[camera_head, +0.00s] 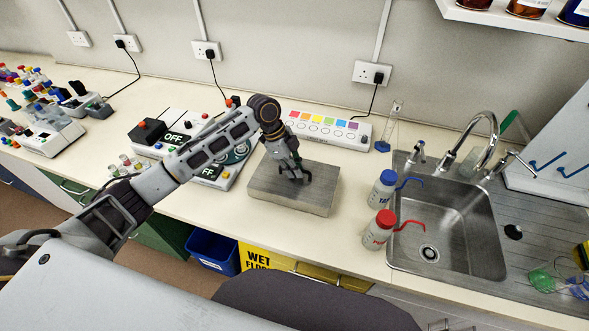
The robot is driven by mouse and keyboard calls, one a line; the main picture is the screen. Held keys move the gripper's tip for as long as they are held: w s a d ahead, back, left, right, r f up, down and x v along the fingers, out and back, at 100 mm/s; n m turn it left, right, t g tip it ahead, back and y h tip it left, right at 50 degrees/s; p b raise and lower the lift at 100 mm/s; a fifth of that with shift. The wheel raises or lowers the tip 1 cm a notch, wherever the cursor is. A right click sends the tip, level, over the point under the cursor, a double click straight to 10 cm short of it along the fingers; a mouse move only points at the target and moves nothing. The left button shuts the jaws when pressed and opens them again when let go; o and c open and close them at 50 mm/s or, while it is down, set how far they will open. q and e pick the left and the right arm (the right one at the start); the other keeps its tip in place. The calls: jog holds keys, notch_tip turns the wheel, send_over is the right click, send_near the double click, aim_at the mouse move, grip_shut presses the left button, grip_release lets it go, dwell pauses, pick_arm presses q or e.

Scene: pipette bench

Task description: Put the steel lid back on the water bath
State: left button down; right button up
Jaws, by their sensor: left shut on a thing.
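A low brushed-steel box shape (268,191) sits on the bench in the middle of the view; its flat top looks like the steel lid (318,182). My left gripper (296,175) reaches down over its top and is shut, seemingly on the lid's handle, which the fingers mostly hide. I cannot tell whether the sides below the top edge belong to the lid or to the water bath. No separate open bath shows clearly. My right gripper is not in view.
Left of the steel box are white devices with "OFF" signs (174,138), partly behind my left arm. A panel with coloured squares (325,129) stands behind. A blue-capped bottle (383,189), a red-capped bottle (379,230) and the sink (450,225) are to the right.

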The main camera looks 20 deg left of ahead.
pick_arm(q)
jog(key=shift+f, duration=0.25)
jog(key=c, duration=2)
grip_release()
jog(key=shift+f, duration=0.1)
jog(key=o, duration=0.5)
jog(key=shift+c, duration=0.2)
jog(key=shift+v, duration=0.95)
jog(key=b+v, duration=0.1)
jog(key=v, duration=0.9)
jog(key=shift+b, duration=0.35)
